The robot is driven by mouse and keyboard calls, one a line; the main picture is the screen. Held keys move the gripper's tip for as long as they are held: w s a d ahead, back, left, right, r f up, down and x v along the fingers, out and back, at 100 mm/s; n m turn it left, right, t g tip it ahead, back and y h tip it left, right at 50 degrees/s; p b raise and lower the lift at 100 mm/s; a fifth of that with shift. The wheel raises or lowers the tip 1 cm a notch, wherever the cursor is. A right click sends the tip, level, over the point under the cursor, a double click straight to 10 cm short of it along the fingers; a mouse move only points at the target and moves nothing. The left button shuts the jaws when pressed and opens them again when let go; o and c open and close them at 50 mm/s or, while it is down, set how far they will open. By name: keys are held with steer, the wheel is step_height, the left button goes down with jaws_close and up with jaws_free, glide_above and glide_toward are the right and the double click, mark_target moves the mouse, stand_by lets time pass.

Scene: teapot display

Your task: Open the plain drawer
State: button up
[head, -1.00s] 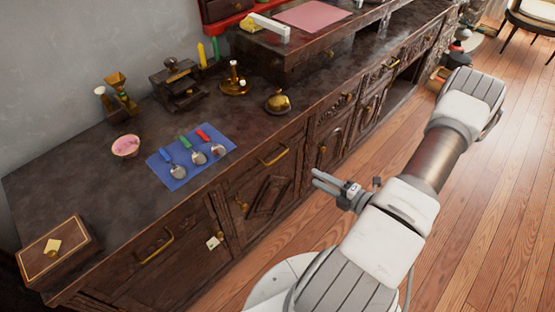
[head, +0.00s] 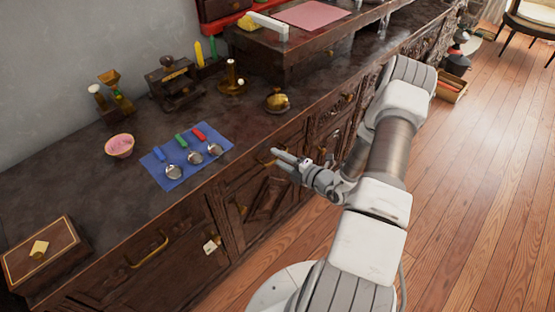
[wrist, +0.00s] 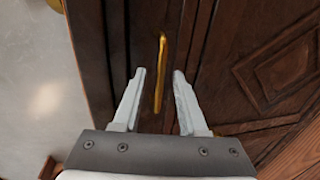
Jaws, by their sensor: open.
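The plain drawer front (head: 238,174) is dark wood under the counter's front edge, between a left drawer with a brass handle (head: 149,252) and a carved drawer at the right. It looks shut. Its brass handle (wrist: 159,75) shows in the wrist view as an upright bar; in the head view my gripper mostly hides it. My gripper (head: 276,158) is at the handle, pointing at the drawer front. In the wrist view my gripper (wrist: 157,75) is open, with one finger on each side of the handle and visible gaps between.
A carved cabinet door (wrist: 285,75) lies below the drawer. On the counter above are a blue mat (head: 162,178) with three scoops, a pink bowl (head: 119,146) and a small brass-topped pot (head: 278,101). A wooden box (head: 70,250) stands at the left.

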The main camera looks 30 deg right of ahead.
steer(key=shift+w+a+f, duration=0.1)
steer(key=shift+w+a, duration=0.05)
steer(key=shift+w, duration=0.3)
steer(key=shift+c, duration=0.2)
jaws_close()
stand_by(1.0)
